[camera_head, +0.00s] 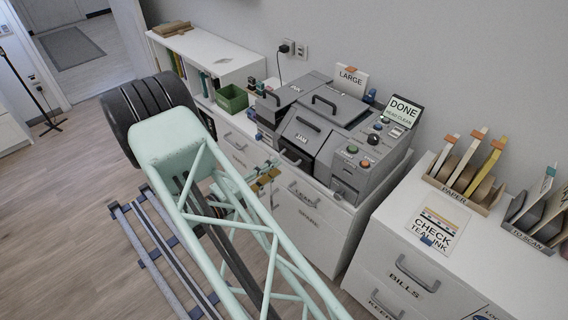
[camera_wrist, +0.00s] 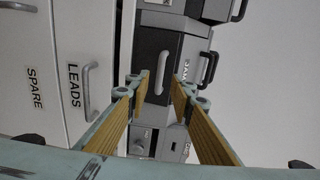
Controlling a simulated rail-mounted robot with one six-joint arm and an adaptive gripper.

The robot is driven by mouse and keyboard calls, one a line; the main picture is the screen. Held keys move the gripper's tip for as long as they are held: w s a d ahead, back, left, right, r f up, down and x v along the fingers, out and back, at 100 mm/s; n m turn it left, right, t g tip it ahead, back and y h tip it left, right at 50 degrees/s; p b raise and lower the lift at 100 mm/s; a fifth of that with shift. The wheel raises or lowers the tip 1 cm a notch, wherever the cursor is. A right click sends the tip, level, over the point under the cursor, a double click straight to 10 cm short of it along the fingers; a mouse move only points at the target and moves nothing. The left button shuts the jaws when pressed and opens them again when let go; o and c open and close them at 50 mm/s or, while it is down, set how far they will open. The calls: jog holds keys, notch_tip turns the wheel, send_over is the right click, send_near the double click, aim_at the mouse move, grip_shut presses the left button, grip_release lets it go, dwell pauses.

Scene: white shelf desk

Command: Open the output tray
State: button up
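A grey machine (camera_head: 350,125) with several handled lids and panels stands on the white desk. A dark front panel (camera_head: 296,157) with a handle sits low on its front, below a lid marked JAM (camera_head: 302,135). No label reading output is legible. In the wrist view the dark panel (camera_wrist: 151,54) and its upright grey handle (camera_wrist: 160,72) lie ahead, between my fingers. My gripper (camera_wrist: 160,84) is open and empty, with a yellow-lined finger on each side, apparently short of the handle. In the head view my gripper (camera_head: 264,178) is in front of the desk, left of the machine.
White drawers marked LEADS (camera_wrist: 74,86) and SPARE (camera_wrist: 34,88) are at the left in the wrist view. A green bin (camera_head: 231,98) stands left of the machine. A screen reading DONE (camera_head: 403,110) is at its back right. A white cabinet (camera_head: 430,265) stands right.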

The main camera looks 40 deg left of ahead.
aim_at(286, 160)
jog(key=shift+w+d+f+b, duration=0.1)
jog(key=shift+w+d+b, duration=0.05)
jog(key=shift+w, duration=0.8)
jog(key=shift+w+d+b, duration=0.1)
jog(key=shift+w+b, duration=0.05)
jog(key=shift+w, duration=0.75)
jog(key=shift+w+d+f+b, duration=0.1)
jog(key=shift+w+d+b, duration=0.05)
jog(key=shift+w, duration=0.8)
jog(key=shift+c, duration=0.5)
grip_shut()
